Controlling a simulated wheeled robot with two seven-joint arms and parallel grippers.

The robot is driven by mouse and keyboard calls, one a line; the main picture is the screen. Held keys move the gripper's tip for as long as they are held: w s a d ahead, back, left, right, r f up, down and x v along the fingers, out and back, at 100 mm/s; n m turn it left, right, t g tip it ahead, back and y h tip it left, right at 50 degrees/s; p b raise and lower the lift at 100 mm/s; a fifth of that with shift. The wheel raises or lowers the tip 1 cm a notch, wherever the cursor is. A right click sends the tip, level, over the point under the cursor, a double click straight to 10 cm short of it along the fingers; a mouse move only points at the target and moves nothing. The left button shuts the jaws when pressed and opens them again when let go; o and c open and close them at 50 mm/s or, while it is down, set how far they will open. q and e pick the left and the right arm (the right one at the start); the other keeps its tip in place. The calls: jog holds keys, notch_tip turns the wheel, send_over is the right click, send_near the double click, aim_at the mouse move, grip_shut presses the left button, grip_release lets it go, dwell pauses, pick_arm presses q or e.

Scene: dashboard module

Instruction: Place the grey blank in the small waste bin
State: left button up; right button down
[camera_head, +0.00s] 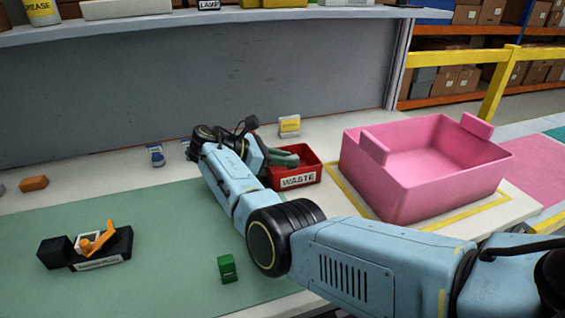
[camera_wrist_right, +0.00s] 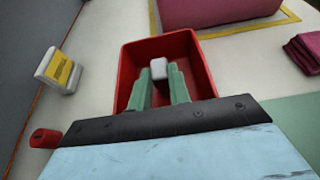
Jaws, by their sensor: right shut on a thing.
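The small red waste bin (camera_head: 299,180), labelled WASTE, stands on the white table next to the green mat. It also fills the middle of the right wrist view (camera_wrist_right: 128,95). My right gripper (camera_head: 287,158) is over the bin, with its green fingers reaching into the opening. In the right wrist view the fingers (camera_wrist_right: 160,85) are shut on the grey blank (camera_wrist_right: 158,67), which shows between their tips inside the bin's outline. I cannot tell if the blank touches the bin floor. My left gripper is not in view.
A large pink crate (camera_head: 403,205) stands right of the bin. A yellow-labelled white box (camera_head: 289,126) is behind it. A black fixture with an orange clamp (camera_head: 97,241) and a green block (camera_head: 227,268) sit on the green mat (camera_head: 160,225). An orange piece (camera_head: 33,183) lies at left.

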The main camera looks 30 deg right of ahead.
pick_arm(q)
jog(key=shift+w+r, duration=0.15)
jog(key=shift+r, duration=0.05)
pick_arm(e)
jog(key=shift+f, duration=0.1)
jog(key=shift+f, duration=0.1)
